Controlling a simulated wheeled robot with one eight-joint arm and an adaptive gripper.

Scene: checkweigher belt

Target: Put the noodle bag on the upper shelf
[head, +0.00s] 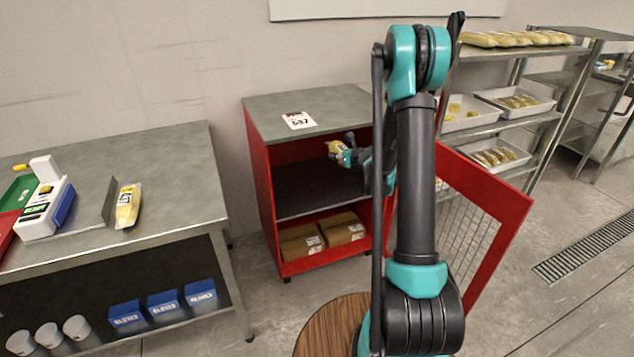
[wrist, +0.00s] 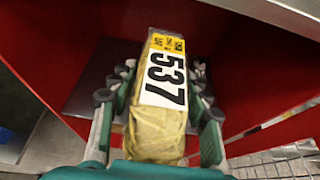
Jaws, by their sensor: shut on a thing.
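A yellow noodle bag (wrist: 158,133) with a white and yellow label reading 537 lies lengthwise between the fingers of my gripper (wrist: 161,78) in the wrist view. The fingers are shut on its sides. In the head view my gripper (head: 347,153) holds the bag (head: 335,147) at the open front of a red cabinet, below its grey top and above the dark upper shelf (head: 305,199). I cannot tell how far inside the bag is. My arm hides the right part of the cabinet.
A sign (head: 299,121) numbered 537 lies on the cabinet top. Brown boxes (head: 342,229) fill the lower shelf. The red mesh door (head: 490,220) stands open to the right. Another yellow bag (head: 128,205) lies on the left table (head: 170,170). The upper shelf looks clear.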

